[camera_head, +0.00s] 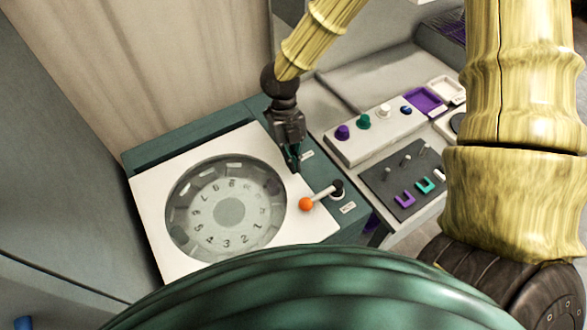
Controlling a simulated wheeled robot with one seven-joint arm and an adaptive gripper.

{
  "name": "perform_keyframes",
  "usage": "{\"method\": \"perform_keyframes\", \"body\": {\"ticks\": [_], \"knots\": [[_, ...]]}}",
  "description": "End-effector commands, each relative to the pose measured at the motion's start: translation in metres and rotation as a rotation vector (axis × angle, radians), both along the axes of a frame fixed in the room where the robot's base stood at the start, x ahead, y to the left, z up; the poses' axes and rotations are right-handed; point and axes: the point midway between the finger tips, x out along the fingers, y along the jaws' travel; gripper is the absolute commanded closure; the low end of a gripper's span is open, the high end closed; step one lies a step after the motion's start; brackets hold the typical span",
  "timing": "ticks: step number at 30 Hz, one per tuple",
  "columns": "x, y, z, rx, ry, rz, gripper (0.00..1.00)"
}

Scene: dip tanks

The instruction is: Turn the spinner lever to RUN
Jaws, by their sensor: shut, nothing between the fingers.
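The spinner (150,212) is a white-topped unit with a round clear window over a numbered dial (229,211). Its lever (322,196) has an orange ball at the end and a dark pivot on the green right-hand strip. The lever points left and slightly toward me, its ball over the white top. Small white labels (348,208) sit near the pivot and farther back; their words are too small to read. My gripper (294,165) is shut and empty, pointing down just behind the lever, over the spinner's right edge. It looks apart from the lever; its exact height is unclear.
Right of the spinner, a pale block (373,134) carries purple, green, white and blue knobs. A dark panel (385,180) holds pegs and small purple and green clips. A purple tray (425,101) and a white tray (447,89) stand behind. A wall panel rises at the back left.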

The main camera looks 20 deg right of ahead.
Motion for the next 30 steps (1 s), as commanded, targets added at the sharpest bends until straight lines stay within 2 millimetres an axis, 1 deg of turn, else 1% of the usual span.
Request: {"method": "perform_keyframes", "body": {"ticks": [9, 15, 20, 30], "knots": [[0.013, -0.001, 0.039, 0.002, -0.003, -0.002, 1.0], [0.018, -0.001, 0.056, 0.001, -0.002, -0.001, 1.0], [0.019, -0.001, 0.061, 0.0, 0.0, 0.0, 1.0], [0.019, -0.001, 0.061, 0.0, 0.0, 0.0, 1.0]]}}
